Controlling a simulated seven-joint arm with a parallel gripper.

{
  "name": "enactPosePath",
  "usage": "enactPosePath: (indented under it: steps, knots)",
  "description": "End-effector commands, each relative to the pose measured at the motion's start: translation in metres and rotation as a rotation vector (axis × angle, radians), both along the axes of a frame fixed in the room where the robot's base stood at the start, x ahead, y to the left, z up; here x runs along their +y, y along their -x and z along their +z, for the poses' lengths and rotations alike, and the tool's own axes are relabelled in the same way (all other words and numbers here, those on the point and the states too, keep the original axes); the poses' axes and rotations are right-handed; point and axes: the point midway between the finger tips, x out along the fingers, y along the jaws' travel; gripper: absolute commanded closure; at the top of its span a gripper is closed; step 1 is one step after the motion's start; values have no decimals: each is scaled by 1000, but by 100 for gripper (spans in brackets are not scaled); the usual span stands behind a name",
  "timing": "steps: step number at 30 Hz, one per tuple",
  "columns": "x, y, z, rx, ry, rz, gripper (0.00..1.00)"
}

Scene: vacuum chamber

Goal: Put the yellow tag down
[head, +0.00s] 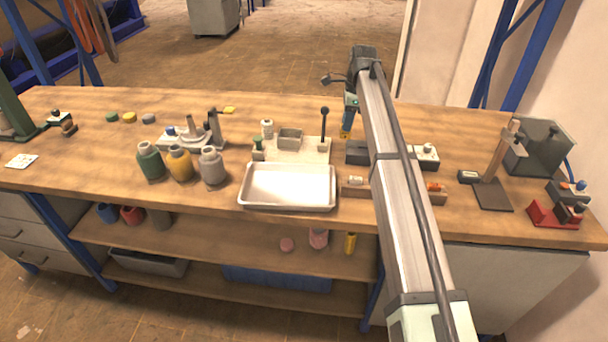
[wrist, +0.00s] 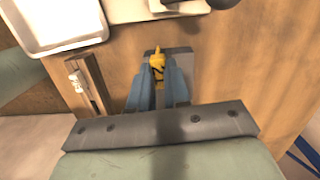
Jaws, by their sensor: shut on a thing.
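My gripper (wrist: 158,88) has blue fingers that are shut on the small yellow tag (wrist: 157,62) in the wrist view. The tag sticks out past the fingertips and shows a dark mark. In the head view my gripper (head: 347,120) hangs over the wooden bench, right of the black-knobbed lever, with the yellow tag (head: 345,134) at its lower end. A dark grey block (wrist: 182,65) lies behind and below the tag in the wrist view. I cannot tell whether the tag touches it. My arm hides part of the bench there.
A white tray (head: 290,203) and a lever fixture (head: 313,155) stand left of my gripper. A wooden rack (head: 355,187) lies in front. Green, yellow and grey bottles (head: 180,163) stand further left. The bench (head: 290,107) is clear behind the fixture.

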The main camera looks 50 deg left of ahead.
Motion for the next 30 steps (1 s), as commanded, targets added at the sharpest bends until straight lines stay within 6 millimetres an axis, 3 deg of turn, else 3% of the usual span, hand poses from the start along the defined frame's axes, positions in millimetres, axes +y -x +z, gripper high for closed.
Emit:
enactPosePath:
  steps: [3, 8, 12, 16, 19, 23, 30]
  knots:
    - [21, 52, 9, -1, -1, 57, 100]
    - [33, 121, 20, -1, -1, 127, 100]
    - [31, 175, 27, -1, -1, 178, 100]
    - [20, 213, 32, -1, -1, 196, 100]
    - [2, 232, 32, 0, -1, 180, 100]
    - [-20, 239, 28, -1, -1, 109, 100]
    - [-20, 238, 27, 0, 0, 8, 100]
